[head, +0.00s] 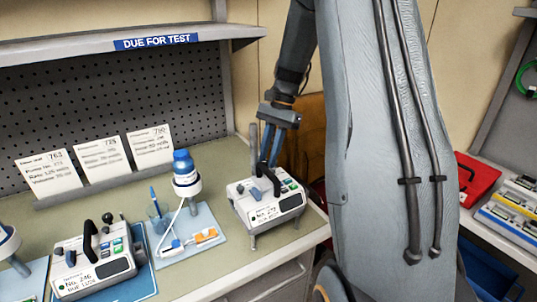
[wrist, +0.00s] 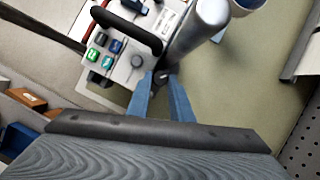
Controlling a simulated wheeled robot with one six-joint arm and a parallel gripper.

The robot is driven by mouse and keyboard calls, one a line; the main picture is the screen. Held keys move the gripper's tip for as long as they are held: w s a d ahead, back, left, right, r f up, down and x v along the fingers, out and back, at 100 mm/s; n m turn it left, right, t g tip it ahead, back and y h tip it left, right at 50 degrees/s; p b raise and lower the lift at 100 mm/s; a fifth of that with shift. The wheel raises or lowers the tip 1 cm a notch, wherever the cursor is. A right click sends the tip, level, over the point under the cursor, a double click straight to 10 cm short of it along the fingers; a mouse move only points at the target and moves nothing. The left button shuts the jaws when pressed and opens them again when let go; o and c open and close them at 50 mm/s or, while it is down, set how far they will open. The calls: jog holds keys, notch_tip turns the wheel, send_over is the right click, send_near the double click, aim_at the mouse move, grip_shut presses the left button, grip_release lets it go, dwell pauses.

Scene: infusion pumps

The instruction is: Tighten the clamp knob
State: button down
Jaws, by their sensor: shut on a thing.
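The infusion pump (head: 266,204) at the right end of the bench is white, with a black handle (head: 265,174), a small screen and coloured buttons. It also shows in the wrist view (wrist: 122,76), beside a thick silver pole (wrist: 190,38). My gripper (head: 268,160) reaches down at the back of this pump. In the wrist view, my gripper's blue fingers (wrist: 162,82) are closed together on a small dark part at the foot of the pole, apparently the clamp knob (wrist: 161,75). The fingertips hide most of it.
Another pump (head: 95,268) stands on a blue mat at the left. Cards (head: 100,158) stand along the back. A red case (head: 476,180) lies at the far right.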

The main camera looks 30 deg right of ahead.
jog(key=m, duration=0.1)
jog(key=m+t+p, duration=0.1)
jog(key=m, duration=0.1)
jog(key=m+t+p, duration=0.1)
jog(key=m, duration=0.1)
jog(key=shift+s+r, duration=0.15)
jog(key=shift+s, duration=0.2)
jog(key=shift+s+m+t+p, duration=0.1)
jog(key=shift+m+t+p, duration=0.55)
jog(key=shift+m, duration=0.85)
jog(key=c, duration=1.6)
grip_release()
jog(key=shift+o, duration=0.2)
